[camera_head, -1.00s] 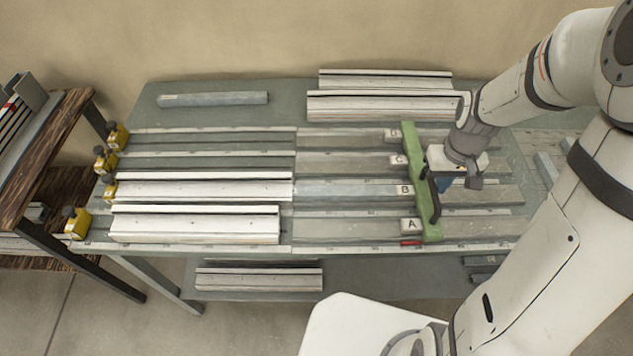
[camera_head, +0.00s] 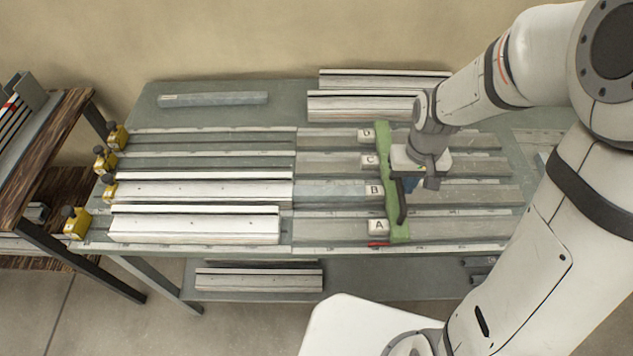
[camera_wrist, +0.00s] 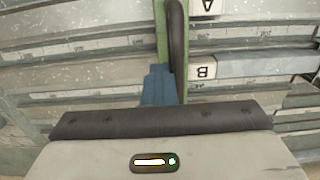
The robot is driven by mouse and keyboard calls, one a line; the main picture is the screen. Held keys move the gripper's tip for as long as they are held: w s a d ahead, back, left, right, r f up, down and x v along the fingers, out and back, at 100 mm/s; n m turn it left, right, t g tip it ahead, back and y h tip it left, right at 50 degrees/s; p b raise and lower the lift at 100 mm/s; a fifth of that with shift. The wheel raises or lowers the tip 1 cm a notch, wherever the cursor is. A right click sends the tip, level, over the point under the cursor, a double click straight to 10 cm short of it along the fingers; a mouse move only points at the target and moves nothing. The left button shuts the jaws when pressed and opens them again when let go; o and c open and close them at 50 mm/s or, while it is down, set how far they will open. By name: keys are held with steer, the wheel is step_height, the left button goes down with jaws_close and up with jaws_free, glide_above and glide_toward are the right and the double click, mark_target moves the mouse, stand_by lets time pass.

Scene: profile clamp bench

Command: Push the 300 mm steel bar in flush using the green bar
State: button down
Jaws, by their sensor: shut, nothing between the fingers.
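The green bar (camera_head: 392,218) lies across the lanes, with a dark handle (camera_head: 402,205) and blocks marked A to D along its left side. In the wrist view the green bar (camera_wrist: 161,35) runs up from my gripper (camera_wrist: 158,85), with the dark handle (camera_wrist: 177,50) beside it. My gripper (camera_head: 410,184) is shut at the bar's right side, its blue fingers by the handle; exact contact is unclear. A blue-grey steel length (camera_head: 330,191) lies in lane B, left of block B (camera_head: 374,190). I cannot tell whether it is the 300 mm bar.
Pale profiles (camera_head: 195,229) lie in the lanes at left, with yellow stops (camera_head: 77,223) at their left ends. More profiles (camera_head: 360,106) lie at the back. A grey bar (camera_head: 212,99) lies back left. A wooden rack (camera_head: 45,150) stands left of the bench.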

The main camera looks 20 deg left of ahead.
steer(key=s+a, duration=0.2)
steer(key=a, duration=0.5)
steer(key=s+a, duration=0.3)
steer(key=a, duration=0.5)
steer(key=shift+a, duration=0.15)
stand_by(0.7)
steer(key=shift+s+a, duration=0.1)
steer(key=shift+a, duration=0.4)
stand_by(0.5)
step_height(320, 180, up, 7)
steer(key=d+p, duration=0.1)
steer(key=p, duration=0.3)
steer(key=shift+w+d+p, duration=0.2)
steer(key=shift+d+p, duration=0.05)
steer(key=shift+p, duration=0.05)
stand_by(0.4)
stand_by(0.3)
